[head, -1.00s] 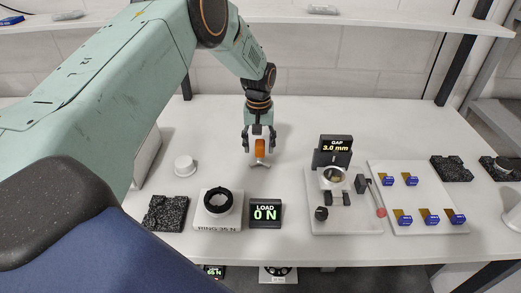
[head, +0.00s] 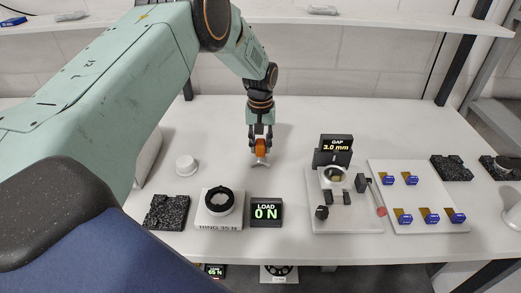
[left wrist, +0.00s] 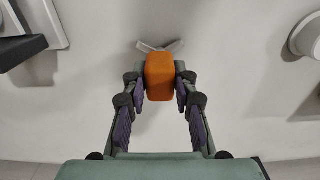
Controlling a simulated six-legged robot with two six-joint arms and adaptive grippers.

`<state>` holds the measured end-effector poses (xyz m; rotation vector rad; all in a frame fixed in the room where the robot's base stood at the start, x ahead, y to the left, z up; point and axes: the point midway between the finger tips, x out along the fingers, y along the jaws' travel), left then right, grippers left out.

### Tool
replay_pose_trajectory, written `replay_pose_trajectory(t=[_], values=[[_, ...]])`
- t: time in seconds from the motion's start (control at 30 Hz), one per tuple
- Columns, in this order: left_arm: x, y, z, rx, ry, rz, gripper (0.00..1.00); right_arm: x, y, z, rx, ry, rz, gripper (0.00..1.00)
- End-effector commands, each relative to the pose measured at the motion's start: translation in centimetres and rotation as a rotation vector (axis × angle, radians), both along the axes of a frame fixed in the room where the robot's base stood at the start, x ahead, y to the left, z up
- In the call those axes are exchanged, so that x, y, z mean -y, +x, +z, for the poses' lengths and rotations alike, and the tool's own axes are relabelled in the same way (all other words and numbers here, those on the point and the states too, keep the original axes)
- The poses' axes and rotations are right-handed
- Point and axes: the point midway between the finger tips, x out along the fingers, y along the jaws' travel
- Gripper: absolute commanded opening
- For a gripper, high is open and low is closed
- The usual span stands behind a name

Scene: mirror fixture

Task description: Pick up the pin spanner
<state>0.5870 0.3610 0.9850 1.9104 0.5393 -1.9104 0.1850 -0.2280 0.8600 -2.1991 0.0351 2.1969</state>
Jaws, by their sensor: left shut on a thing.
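The pin spanner has an orange block handle (head: 261,146) and a pale grey forked end (head: 259,163). My left gripper (head: 260,148) is shut on the orange handle, with the forked end pointing down and out from the fingers. In the left wrist view the orange handle (left wrist: 160,76) sits between the two finger pads, and the grey fork shows beyond it. I cannot tell whether the fork touches the table. My right gripper is in neither view.
A ring stand (head: 218,224) with a black ring and a load display (head: 266,211) stand in front. The mirror fixture (head: 336,185) with a gap display is right of them, then a white board (head: 431,181) with several blue-and-brass pieces. A white cap (head: 186,165) lies left.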

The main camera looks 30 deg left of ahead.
Motion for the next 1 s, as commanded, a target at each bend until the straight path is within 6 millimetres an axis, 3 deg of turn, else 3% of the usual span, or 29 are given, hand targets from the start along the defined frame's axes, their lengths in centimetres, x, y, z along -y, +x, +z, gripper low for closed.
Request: replay_pose_trajectory(t=[0.23,0.5,0.7,1.0], values=[[0.0,0.2,1.3,0.006,0.0,0.0,0.0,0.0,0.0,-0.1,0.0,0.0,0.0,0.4],[0.0,0.1,6.5,0.007,0.001,-0.001,0.0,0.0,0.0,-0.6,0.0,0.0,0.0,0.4],[0.0,0.1,9.2,0.004,0.0,0.0,0.0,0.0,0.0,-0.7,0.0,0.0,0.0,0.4],[0.0,0.0,10.1,0.001,0.0,0.0,0.0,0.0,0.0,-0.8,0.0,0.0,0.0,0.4]])
